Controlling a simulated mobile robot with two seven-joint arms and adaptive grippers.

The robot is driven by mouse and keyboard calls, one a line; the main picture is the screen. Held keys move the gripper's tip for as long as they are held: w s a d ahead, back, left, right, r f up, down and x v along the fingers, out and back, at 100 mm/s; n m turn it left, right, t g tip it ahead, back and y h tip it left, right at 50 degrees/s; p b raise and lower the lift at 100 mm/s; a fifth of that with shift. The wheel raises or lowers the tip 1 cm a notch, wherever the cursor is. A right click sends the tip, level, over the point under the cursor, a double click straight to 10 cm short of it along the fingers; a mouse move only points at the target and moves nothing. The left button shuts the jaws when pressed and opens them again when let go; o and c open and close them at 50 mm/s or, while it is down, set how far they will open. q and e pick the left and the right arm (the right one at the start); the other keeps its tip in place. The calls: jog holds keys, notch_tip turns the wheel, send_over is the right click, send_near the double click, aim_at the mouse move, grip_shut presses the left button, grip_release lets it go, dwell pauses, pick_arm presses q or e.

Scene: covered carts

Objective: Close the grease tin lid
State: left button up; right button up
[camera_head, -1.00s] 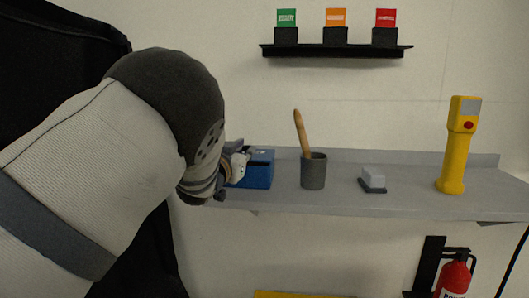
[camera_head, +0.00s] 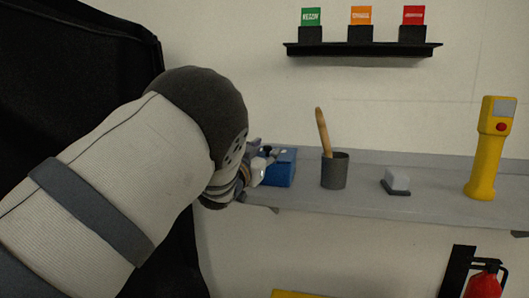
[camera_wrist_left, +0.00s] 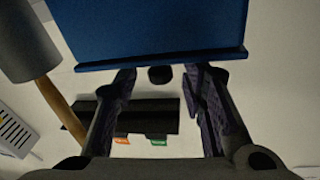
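The grease tin is a blue box (camera_head: 284,172) at the left end of the grey shelf in the head view. My left gripper (camera_head: 262,160) is at its left side and hides part of it. In the left wrist view the tin (camera_wrist_left: 150,28) fills the top as a blue face with a projecting rim. A small dark knob (camera_wrist_left: 160,74) shows beside the rim, between the fingers. My left gripper (camera_wrist_left: 160,95) is open, its fingers apart near the rim with nothing between their pads. I cannot tell how far the lid is open. My right gripper is not in view.
A grey cup (camera_head: 335,172) with a wooden-handled tool stands right of the tin. Further right are a small grey-white block (camera_head: 396,181) and a yellow handheld device (camera_head: 489,150). A black wall rack (camera_head: 362,50) with coloured tags hangs above. Shelf between them is free.

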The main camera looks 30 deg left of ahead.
pick_arm(q)
jog(key=shift+s, duration=0.15)
jog(key=s+d, duration=0.1)
jog(key=s, duration=1)
jog(key=shift+s+d+f, duration=0.2)
jog(key=shift+s+f, duration=0.15)
jog(key=shift+f, duration=0.1)
